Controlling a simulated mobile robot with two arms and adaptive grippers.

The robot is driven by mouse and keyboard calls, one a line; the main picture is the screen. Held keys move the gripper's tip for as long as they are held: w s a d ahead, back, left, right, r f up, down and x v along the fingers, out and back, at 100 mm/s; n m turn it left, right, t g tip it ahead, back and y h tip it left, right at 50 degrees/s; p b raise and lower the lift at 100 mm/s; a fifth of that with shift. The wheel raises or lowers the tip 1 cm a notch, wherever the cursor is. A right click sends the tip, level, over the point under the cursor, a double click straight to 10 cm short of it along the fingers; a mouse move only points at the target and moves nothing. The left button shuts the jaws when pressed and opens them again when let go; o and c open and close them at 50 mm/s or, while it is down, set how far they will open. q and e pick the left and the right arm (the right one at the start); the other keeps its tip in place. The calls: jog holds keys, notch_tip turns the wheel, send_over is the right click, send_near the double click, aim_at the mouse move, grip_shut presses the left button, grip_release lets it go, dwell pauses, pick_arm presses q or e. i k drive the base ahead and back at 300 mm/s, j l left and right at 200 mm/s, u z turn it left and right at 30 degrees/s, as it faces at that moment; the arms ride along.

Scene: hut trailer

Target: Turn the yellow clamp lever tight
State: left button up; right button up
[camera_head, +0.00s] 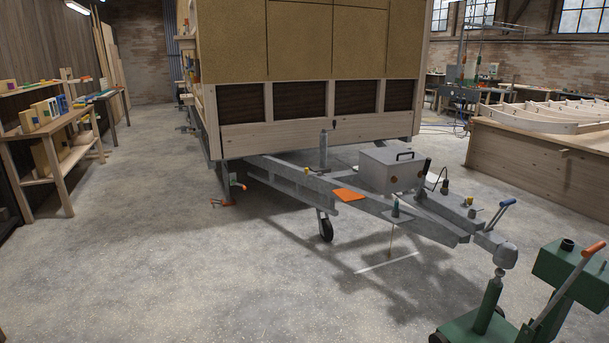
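No clear yellow clamp lever can be made out. A small yellow spot (306,171) shows on the left drawbar beam of the trailer, and another small yellow spot (469,200) shows near the coupling; both are too small to identify. The grey drawbar (408,216) reaches from the hut trailer (320,40) toward the lower right. A jockey wheel (326,229) with a black tyre stands on the floor under the left beam. Neither of my grippers is in view.
A grey box (390,168) and an orange plate (349,195) sit on the drawbar. A green trolley jack (487,305) stands by the coupling at the lower right. A wooden workbench (44,150) is at left. The left floor (170,260) is clear.

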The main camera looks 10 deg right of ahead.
aim_at(306, 169)
jog(key=i+u, duration=0.2)
jog(key=i, duration=1.95)
jog(key=i+j, duration=0.15)
jog(key=i, duration=2.4)
jog(key=i+j+z, duration=0.1)
jog(key=i+z, duration=0.35)
jog(key=i+j+z, duration=0.3)
jog(key=i+z, duration=0.15)
jog(key=i+j+z, duration=0.9)
jog(key=j, duration=0.15)
jog(key=k+l, duration=0.05)
jog(key=k, duration=0.05)
